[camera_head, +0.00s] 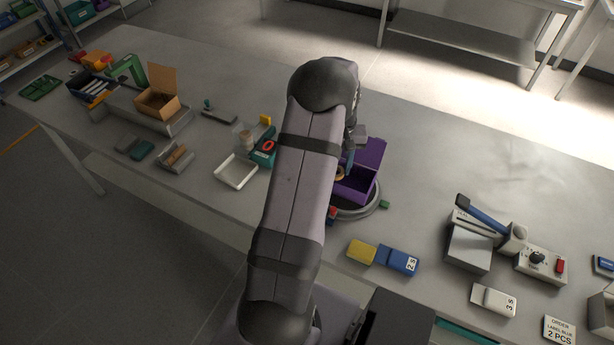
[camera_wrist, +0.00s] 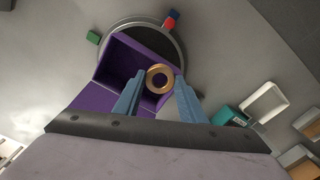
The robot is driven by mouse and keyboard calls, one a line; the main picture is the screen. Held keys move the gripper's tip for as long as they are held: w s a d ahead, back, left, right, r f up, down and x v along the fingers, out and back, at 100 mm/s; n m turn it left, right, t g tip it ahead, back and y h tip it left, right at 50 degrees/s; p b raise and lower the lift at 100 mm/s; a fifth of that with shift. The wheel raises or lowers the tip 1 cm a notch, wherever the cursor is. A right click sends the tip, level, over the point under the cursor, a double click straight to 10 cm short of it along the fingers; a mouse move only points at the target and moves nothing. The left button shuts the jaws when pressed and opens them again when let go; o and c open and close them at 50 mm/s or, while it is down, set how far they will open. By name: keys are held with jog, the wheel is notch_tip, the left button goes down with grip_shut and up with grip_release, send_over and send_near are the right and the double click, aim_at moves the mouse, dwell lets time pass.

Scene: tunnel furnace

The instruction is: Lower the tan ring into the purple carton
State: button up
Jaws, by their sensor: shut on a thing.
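The open purple carton (camera_head: 358,190) stands on a round grey turntable, its lid raised at the back; it also shows in the wrist view (camera_wrist: 112,62). My gripper (camera_wrist: 160,78) has its two blue fingers on either side of the tan ring (camera_wrist: 160,89) and is shut on it. In the wrist view the ring overlaps the carton's opening, towards the right side. In the head view my arm hides much of the gripper, and only a bit of the ring shows. I cannot tell how far the ring is above the carton floor.
The turntable (camera_head: 362,213) has red and green tabs at its rim. A yellow and blue block (camera_head: 378,257) lies in front of it. A white tray (camera_head: 236,171) and a teal device (camera_head: 263,153) stand to the left. A lever machine (camera_head: 470,248) stands to the right.

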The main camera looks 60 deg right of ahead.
jog(key=shift+w+d+r+n, duration=0.1)
jog(key=shift+d+r+n, duration=0.55)
jog(key=shift+n, duration=1.55)
jog(key=shift+w+d+r+n, duration=0.1)
jog(key=shift+d+r+n, duration=0.3)
jog(key=shift+r+n, duration=1.2)
jog(key=shift+w+d+r+n, duration=0.15)
jog(key=shift+d+n, duration=0.35)
jog(key=shift+n, duration=2.3)
jog(key=b, duration=0.7)
send_over(348, 180)
jog(key=w+a, duration=0.2)
jog(key=w, duration=0.1)
jog(key=shift+a+f, duration=0.1)
jog(key=shift+f, duration=5.4)
jog(key=shift+f, duration=0.5)
